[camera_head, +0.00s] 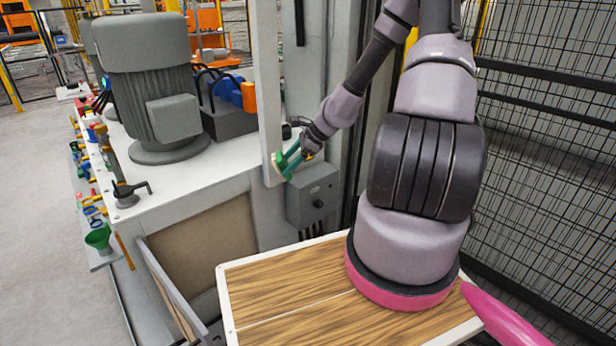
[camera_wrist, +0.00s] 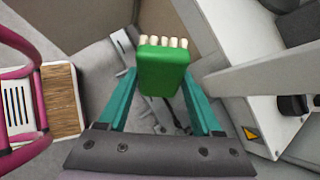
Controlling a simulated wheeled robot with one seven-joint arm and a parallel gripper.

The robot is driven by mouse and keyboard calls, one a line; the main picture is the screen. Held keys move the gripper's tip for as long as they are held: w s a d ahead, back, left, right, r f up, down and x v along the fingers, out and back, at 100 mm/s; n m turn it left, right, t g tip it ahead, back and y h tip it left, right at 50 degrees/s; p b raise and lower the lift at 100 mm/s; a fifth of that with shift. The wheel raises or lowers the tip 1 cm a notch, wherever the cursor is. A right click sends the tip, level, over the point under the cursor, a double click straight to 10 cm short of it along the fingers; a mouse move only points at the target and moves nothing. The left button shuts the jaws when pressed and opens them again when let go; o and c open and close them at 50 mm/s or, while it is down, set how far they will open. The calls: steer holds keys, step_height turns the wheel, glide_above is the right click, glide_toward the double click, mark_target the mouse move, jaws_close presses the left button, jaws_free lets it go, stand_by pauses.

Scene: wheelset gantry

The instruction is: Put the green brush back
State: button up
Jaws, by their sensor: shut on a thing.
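The green brush (camera_wrist: 163,70) is held between the two teal fingers of my gripper (camera_wrist: 160,98) in the wrist view. Its pale bristles show at its far end, pointing away from the wrist. In the head view my gripper (camera_head: 290,160) is at the middle, in front of the grey upright post, and the green brush (camera_head: 278,165) shows at its tip. The brush is in the air, above and left of the grey box with a knob. Whether it touches the post cannot be told.
A grey control box (camera_head: 312,195) is just below my gripper. A white bench (camera_head: 200,185) with a large grey motor (camera_head: 150,85) stands left. Several small tools and a green funnel (camera_head: 98,238) line its left side. Black mesh fencing (camera_head: 545,150) closes the right.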

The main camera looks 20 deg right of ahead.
steer(key=shift+w+d+f+g+h, duration=0.15)
steer(key=shift+f+g+h, duration=0.15)
steer(key=shift+f+h, duration=0.3)
steer(key=shift+d+f+h, duration=0.1)
steer(key=shift+h, duration=0.3)
